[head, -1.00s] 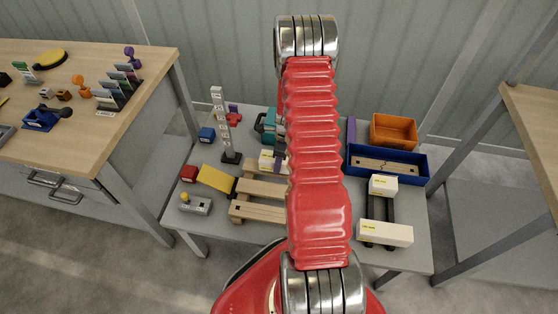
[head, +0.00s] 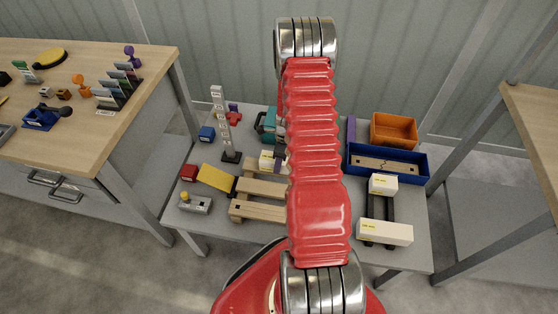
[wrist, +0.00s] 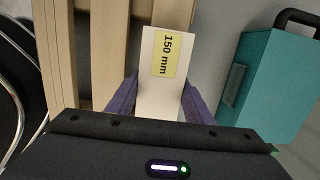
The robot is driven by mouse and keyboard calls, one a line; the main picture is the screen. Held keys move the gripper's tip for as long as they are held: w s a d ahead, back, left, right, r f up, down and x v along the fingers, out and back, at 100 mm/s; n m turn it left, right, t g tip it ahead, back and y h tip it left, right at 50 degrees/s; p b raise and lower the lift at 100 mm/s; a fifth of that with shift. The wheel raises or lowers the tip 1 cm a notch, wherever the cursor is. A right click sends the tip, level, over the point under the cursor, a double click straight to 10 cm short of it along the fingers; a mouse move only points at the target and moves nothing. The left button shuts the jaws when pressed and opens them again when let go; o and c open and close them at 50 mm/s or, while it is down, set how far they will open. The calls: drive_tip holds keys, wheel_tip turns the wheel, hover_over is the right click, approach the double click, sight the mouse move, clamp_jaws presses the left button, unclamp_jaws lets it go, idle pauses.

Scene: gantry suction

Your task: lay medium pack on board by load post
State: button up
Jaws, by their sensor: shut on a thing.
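The pack in my gripper is a pale block with a yellow label reading 150 mm (wrist: 160,70). My gripper (wrist: 155,98) has its purple fingers closed on both sides of it. In the head view the pack (head: 266,160) shows beside my arm, at the far end of the slatted wooden board (head: 262,188). A pale marked post (head: 221,120) on a black base stands just beyond the board's left side.
A teal case (wrist: 268,80) with a dark handle stands close right of the pack. Two more pale packs, a short one (head: 383,184) and a long one (head: 385,232), sit on a dark rack at right. A blue tray (head: 418,170) and orange bin (head: 394,130) stand behind. My arm hides the table's middle.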

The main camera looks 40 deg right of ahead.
drive_tip(key=shift+f, duration=0.45)
drive_tip(key=o, duration=1.4)
drive_tip(key=r, duration=0.4)
drive_tip(key=s+r, duration=0.1)
drive_tip(key=r, duration=0.4)
drive_tip(key=d+r, duration=0.1)
drive_tip(key=r, duration=0.3)
drive_tip(key=shift+s+r, duration=0.2)
drive_tip(key=shift+r, duration=0.1)
